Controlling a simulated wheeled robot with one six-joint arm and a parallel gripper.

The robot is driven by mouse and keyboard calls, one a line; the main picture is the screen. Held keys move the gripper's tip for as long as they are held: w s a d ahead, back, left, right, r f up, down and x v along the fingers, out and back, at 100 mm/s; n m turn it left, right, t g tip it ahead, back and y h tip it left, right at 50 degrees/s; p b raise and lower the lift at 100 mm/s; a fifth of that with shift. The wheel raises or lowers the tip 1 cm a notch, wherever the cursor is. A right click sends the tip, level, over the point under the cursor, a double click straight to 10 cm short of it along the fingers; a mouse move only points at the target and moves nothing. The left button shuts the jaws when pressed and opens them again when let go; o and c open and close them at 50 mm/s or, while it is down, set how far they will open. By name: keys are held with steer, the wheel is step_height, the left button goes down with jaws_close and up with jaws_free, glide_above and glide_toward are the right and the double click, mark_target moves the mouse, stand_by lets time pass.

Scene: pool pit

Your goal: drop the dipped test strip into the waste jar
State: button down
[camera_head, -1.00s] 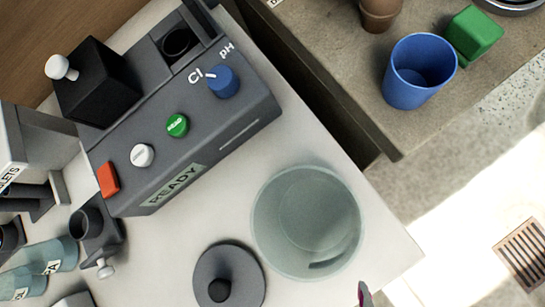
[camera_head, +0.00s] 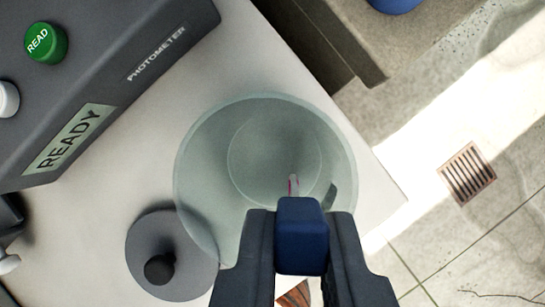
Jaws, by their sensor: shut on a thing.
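The waste jar (camera_head: 210,160) is a clear, greenish glass jar, open at the top, standing on the pale bench top in the middle of the view. My gripper (camera_head: 301,222) is at the bottom centre, at the jar's near side, shut on a blue block-shaped grip. The test strip (camera_head: 293,186) extends beyond this grip as a short pale piece with a pink mark. Its tip appears over the jar's opening. Most of the strip is hidden by the grip and fingers. How high the strip is above the rim I cannot tell.
A dark round lid with a black knob (camera_head: 159,269) lies left of the jar. The grey photometer (camera_head: 120,60), showing READY, fills the upper left. The bench edge is just right of the jar, with tiled floor and a drain grate (camera_head: 467,174) beyond.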

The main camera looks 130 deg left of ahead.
steer(key=shift+f, duration=0.6)
steer(key=c, duration=1.3)
jaws_free()
steer(key=shift+c, duration=0.2)
steer(key=v, duration=1.7)
steer(key=shift+r, duration=0.2)
steer(key=shift+s, duration=0.1)
